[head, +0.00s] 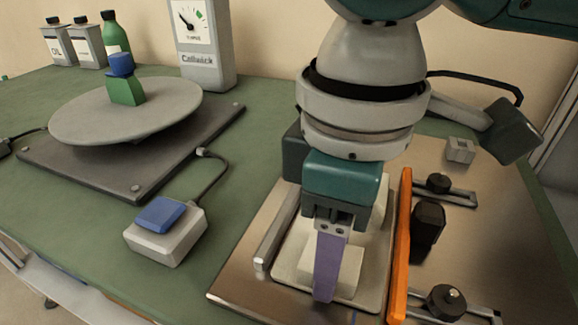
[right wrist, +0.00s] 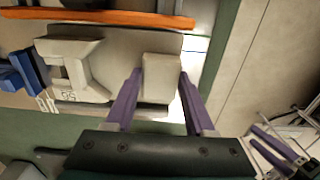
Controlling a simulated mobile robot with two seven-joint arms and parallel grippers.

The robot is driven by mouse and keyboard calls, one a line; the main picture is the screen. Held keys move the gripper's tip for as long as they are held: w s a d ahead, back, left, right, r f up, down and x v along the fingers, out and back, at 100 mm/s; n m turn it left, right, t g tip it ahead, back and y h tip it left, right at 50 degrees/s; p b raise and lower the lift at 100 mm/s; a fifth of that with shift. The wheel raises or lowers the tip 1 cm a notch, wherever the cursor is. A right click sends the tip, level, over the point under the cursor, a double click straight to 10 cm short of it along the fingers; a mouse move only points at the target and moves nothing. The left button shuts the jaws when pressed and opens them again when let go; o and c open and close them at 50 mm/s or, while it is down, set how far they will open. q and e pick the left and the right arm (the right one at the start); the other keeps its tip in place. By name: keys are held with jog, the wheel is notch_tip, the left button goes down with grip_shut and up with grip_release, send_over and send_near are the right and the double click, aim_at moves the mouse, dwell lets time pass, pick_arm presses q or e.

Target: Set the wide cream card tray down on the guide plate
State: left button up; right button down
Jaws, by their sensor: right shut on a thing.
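The wide cream card tray (head: 292,266) is low over the metal guide plate (head: 238,288), between a grey rail (head: 277,228) and an orange bar (head: 400,245). I cannot tell whether its underside touches the plate. In the right wrist view the tray (right wrist: 100,72) shows a raised moulded part and a cream block. My right gripper (head: 326,290) points down with its purple fingers shut on that block; the fingers (right wrist: 158,90) stand on either side of it. Part of the tray is hidden behind the gripper. My left gripper (right wrist: 277,147) shows small at the lower right, its opening unclear.
Black knobs (head: 445,302) on slotted clamps and a black block (head: 427,226) stand right of the orange bar. A grey box with a blue button (head: 160,213) and a round turntable (head: 75,122) are on the left.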

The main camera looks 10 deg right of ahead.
jog(key=shift+c, duration=1.3)
grip_release()
jog(key=shift+f, duration=0.1)
notch_tip(320, 180, up, 12)
jog(key=p, duration=0.3)
jog(key=shift+r, duration=0.2)
